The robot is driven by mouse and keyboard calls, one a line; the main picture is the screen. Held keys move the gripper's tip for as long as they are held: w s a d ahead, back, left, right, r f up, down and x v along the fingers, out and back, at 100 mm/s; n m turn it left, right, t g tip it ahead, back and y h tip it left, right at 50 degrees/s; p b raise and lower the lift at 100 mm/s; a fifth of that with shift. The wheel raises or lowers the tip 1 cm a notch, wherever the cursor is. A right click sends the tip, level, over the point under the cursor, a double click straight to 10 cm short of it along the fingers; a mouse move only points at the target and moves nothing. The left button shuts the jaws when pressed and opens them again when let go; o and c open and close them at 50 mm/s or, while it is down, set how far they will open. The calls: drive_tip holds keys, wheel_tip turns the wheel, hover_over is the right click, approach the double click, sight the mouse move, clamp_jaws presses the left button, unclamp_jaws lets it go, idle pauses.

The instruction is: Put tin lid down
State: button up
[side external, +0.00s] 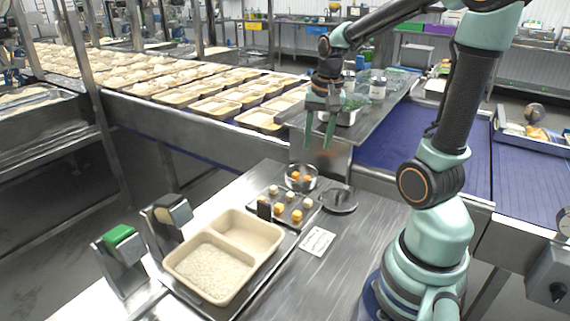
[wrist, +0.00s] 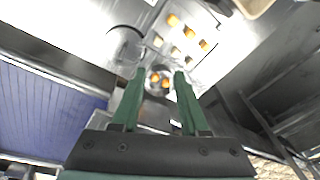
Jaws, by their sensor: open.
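The tin lid (side external: 340,207), a dark round disc with a raised part on top, lies flat on the steel table right of the small tray. In the wrist view the lid (wrist: 124,46) shows up and left of my fingers, partly blurred. The open round tin (side external: 300,185) stands behind the tray with orange and pale pieces inside. It also shows between my fingertips in the wrist view (wrist: 160,88). My gripper (side external: 318,148) is open and empty, pointing down, above and behind the tin, and apart from the lid. Its green fingers (wrist: 159,74) are spread.
A small tray (side external: 285,226) holds several pale and orange pieces. A two-compartment beige tray (side external: 270,262) has rice in its near part. A white card (side external: 317,241) lies near the lid. A raised steel shelf (side external: 382,100) with containers stands behind; table space right of the card is clear.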

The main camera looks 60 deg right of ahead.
drive_tip(key=a+r+n+t, duration=0.2)
drive_tip(key=a+n, duration=0.4)
drive_tip(key=a, duration=0.2)
drive_tip(key=a+r+n+t, duration=0.2)
drive_tip(key=a+r+n, duration=0.1)
drive_tip(key=a+n, duration=0.3)
drive_tip(key=a, duration=0.2)
drive_tip(key=shift+s+a+y, duration=0.35)
drive_tip(key=shift+a+y, duration=0.05)
